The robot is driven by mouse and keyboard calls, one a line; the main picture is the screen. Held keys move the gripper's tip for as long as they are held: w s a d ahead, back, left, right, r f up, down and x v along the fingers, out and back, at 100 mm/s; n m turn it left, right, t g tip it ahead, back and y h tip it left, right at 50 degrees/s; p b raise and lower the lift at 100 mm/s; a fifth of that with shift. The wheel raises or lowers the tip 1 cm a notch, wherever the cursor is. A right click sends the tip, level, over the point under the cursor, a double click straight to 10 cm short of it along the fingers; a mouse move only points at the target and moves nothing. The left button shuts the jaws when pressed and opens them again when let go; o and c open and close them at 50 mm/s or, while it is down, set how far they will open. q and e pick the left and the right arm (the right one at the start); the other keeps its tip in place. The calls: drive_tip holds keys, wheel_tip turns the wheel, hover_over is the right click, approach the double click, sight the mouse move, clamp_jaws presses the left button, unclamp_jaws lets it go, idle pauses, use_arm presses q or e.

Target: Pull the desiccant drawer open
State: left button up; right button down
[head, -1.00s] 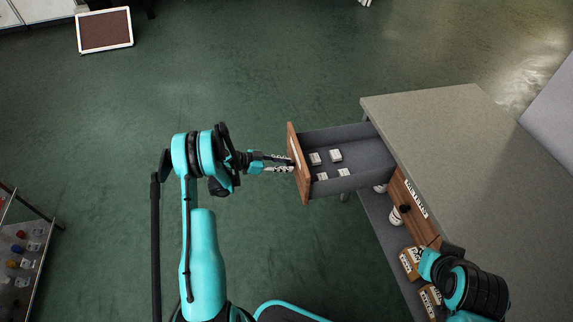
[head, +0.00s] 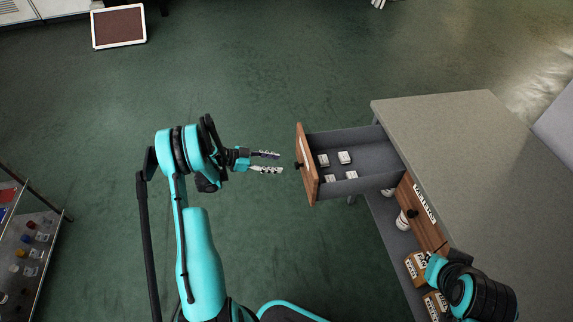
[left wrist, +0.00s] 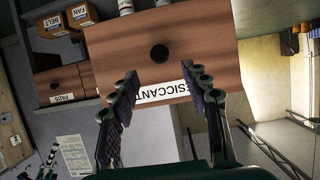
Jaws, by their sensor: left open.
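The desiccant drawer (head: 347,176) stands pulled out from the grey-topped bench, with several small white packs inside. Its wooden front (head: 307,165) has a dark round knob (head: 298,166), and in the left wrist view the knob (left wrist: 159,53) sits above a label partly reading "ESICCANT" (left wrist: 166,92). My left gripper (head: 281,162) is open and empty, just left of the drawer front and apart from the knob. In the left wrist view its fingers (left wrist: 165,95) are spread below the knob. My right arm is at the lower right; its fingertips cannot be made out.
The bench (head: 465,150) fills the right side. A second, closed wooden drawer (head: 415,212) lies nearer, with boxes (head: 417,264) on the shelf below. A rack with small coloured items (head: 30,250) stands at the left. The green floor around the left gripper is clear.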

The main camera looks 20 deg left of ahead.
use_arm(q)
drive_tip(key=v, duration=0.4)
idle(0.4)
drive_tip(key=s+d+r+n+g+y, duration=0.3)
drive_tip(key=d+r+n+y, duration=0.25)
drive_tip(key=d+r, duration=0.85)
drive_tip(key=s+d+r+n+t+y, duration=0.1)
drive_tip(key=s+d+r+n+y, duration=0.1)
drive_tip(key=s, duration=0.8)
drive_tip(key=s+d+r+n+t+y, duration=0.1)
drive_tip(key=s+d+r+n+y, duration=0.2)
drive_tip(key=s, duration=0.7)
drive_tip(key=shift+d+r, duration=0.7)
drive_tip(key=shift+d, duration=0.1)
